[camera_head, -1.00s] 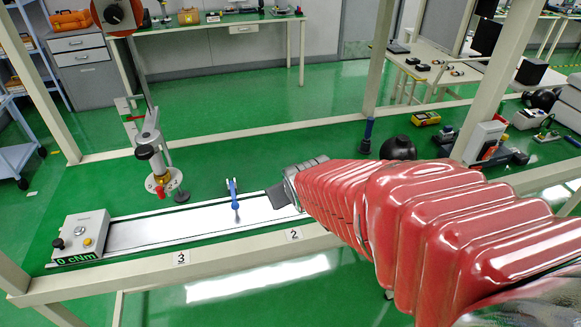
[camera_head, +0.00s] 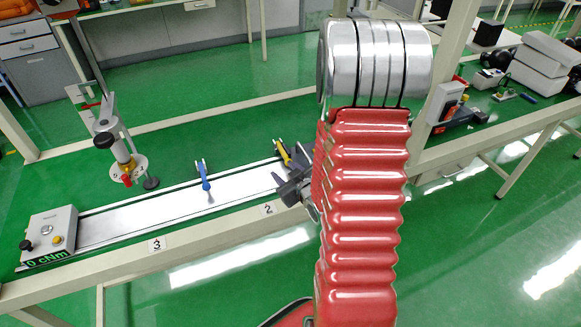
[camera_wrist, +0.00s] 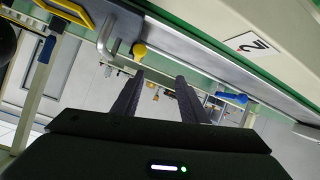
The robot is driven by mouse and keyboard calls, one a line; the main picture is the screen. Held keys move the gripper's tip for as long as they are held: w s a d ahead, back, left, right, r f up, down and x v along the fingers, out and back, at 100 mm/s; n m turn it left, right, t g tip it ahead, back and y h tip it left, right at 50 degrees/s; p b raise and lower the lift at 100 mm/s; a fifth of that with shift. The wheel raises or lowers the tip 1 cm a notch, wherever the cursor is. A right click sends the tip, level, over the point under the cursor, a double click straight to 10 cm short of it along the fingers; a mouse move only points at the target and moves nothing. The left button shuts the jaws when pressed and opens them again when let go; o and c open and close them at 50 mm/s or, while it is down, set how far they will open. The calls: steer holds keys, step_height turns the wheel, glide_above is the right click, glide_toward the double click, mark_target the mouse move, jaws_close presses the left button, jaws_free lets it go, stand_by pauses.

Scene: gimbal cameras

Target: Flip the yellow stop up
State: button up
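The yellow stop (camera_head: 283,152) stands on the metal rail (camera_head: 140,206), at its right end, just behind my gripper in the head view. Its lower part is hidden there. My gripper (camera_head: 284,184) is low at the rail's right end, partly hidden by my arm. In the wrist view, its two dark fingers (camera_wrist: 160,78) are apart with nothing between them. A yellow rounded part (camera_wrist: 139,49), probably the yellow stop, shows above the left fingertip. I cannot tell whether gripper and stop touch.
A blue stop (camera_head: 203,176) stands upright on the rail to the left; it also shows in the wrist view (camera_wrist: 231,97). A control box (camera_head: 50,237) reading 0 cNm sits at the rail's left end.

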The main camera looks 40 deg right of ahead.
steer(key=shift+m+t, duration=0.5)
steer(key=shift+t, duration=0.4)
steer(key=s+f, duration=0.1)
steer(key=f, duration=0.1)
steer(key=s+d+f, duration=0.1)
steer(key=s, duration=0.1)
steer(key=shift+d+f, duration=0.2)
steer(key=shift+f, duration=0.15)
steer(key=s, duration=0.1)
steer(key=s+f+m+t+h, duration=0.1)
steer(key=s, duration=0.1)
steer(key=s+m+t, duration=0.1)
steer(key=shift+s+d+f+h, duration=0.3)
steer(key=shift+s+d+f, duration=0.05)
steer(key=shift+s+d, duration=0.05)
steer(key=shift+s+d+r+m+t, duration=0.15)
steer(key=shift+s+m+t, duration=0.25)
steer(key=shift+s, duration=0.3)
steer(key=shift+w, duration=0.1)
